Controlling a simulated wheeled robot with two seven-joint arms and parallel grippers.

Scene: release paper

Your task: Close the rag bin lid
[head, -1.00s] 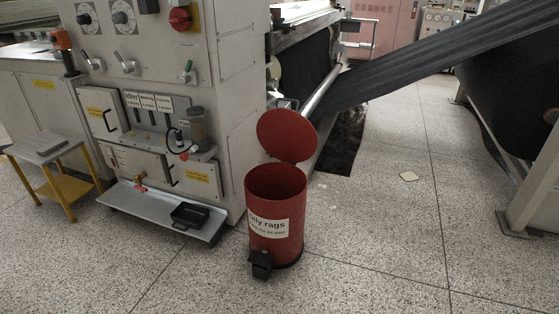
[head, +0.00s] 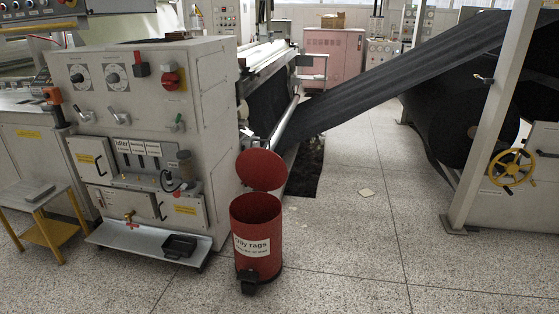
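The red cylindrical rag bin (head: 267,262) stands upright on the speckled floor, just right of the grey machine. A white label on its front reads "Oily rags". Its round red lid (head: 262,169) is open, tilted up at the back of the rim, so the bin's mouth shows. A black foot pedal (head: 249,283) sticks out at the bin's front base. Neither of my grippers shows in the head view.
The grey control cabinet (head: 215,110) stands left of the bin, with a low drip shelf (head: 125,240) and black tray (head: 179,246) at its foot. A yellow-legged stool (head: 42,205) is far left. Dark fabric (head: 390,80) slopes overhead to a roll at right. Floor in front and right is clear.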

